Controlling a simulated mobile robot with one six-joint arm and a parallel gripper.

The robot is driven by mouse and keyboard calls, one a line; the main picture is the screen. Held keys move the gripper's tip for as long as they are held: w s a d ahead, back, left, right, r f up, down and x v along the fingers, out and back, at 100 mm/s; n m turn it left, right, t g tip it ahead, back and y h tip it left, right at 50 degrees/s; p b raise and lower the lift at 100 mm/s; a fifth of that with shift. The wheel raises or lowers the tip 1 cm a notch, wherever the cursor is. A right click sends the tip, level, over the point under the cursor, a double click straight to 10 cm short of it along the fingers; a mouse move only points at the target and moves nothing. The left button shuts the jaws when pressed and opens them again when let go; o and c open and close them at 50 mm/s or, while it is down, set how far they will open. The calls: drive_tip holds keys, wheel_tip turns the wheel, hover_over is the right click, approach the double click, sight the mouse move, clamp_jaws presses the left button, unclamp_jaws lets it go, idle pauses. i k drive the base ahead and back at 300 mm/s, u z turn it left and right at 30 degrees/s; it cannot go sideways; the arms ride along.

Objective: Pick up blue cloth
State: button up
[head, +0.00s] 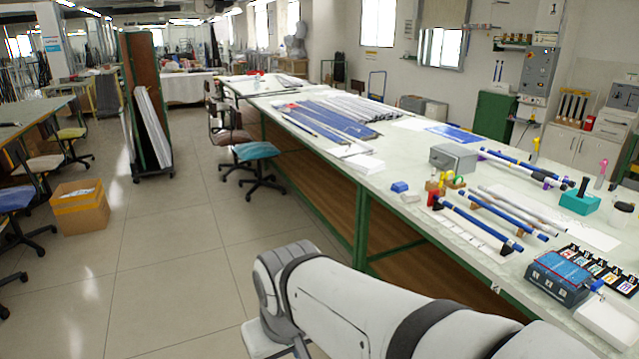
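No thing in the head view is clearly a blue cloth at this size. A small blue block-like item (399,187), perhaps a folded cloth, lies near the front edge of the long white worktable (395,225). A flat blue sheet (455,133) lies farther back on the same table; I cannot tell whether it is cloth. My white arm link crosses the bottom of the view, in front of the table. My gripper is outside the view.
Blue and silver rods (481,223), a grey box (453,158) and a blue-topped case (558,275) stand on the table's right part. Chairs, including one with a teal seat (256,151), stand along its left side. A cardboard box (80,207) sits on open floor.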

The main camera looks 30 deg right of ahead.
sight(401, 186)
drive_tip(key=z, duration=1)
drive_tip(key=i, duration=3.6)
drive_tip(key=z, duration=1)
